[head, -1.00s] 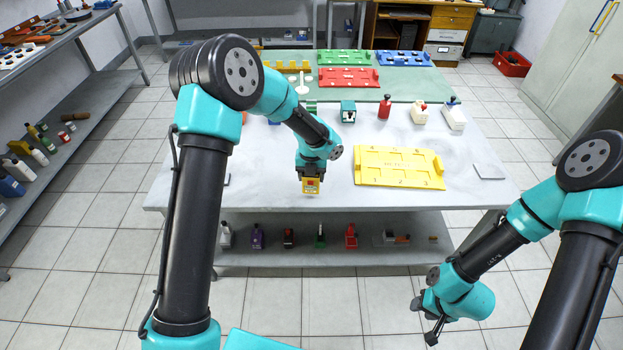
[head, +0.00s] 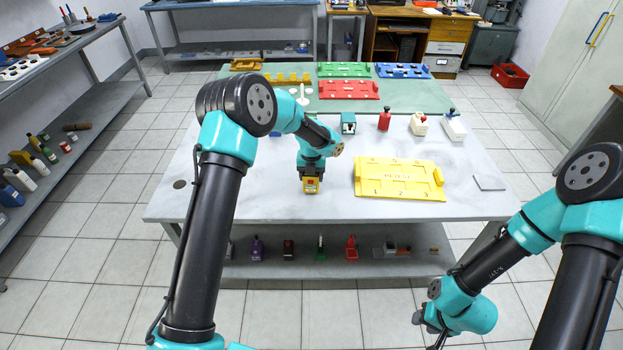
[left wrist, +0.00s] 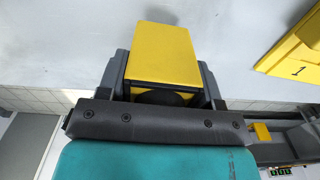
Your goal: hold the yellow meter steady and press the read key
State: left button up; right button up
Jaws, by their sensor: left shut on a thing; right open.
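The yellow meter (head: 311,185) is between the fingers of my left gripper (head: 311,179), near the front edge of the white table. In the head view a small red patch shows on its face. In the left wrist view the meter (left wrist: 162,53) shows a plain yellow side, with a grey finger of my left gripper (left wrist: 163,78) on each side of it. I cannot tell whether it touches the table. My right gripper (head: 432,335) is low at the right, in front of the table, open and empty. A read key cannot be made out.
A yellow numbered tray (head: 400,192) lies on the table (head: 250,205) right of the meter. Several items stand on the shelf (head: 330,268) below.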

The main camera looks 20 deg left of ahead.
pick_arm(q)
jog(key=shift+w+a+f, duration=0.2)
jog(key=shift+w+a, duration=0.05)
jog(key=shift+w, duration=0.5)
jog(key=shift+w+a+f, duration=0.2)
jog(key=shift+w, duration=0.55)
jog(key=shift+f, duration=0.35)
pick_arm(e)
jog(key=shift+c, duration=0.4)
grip_shut()
pick_arm(q)
jog(key=shift+s+f, duration=0.1)
dwell(1.4)
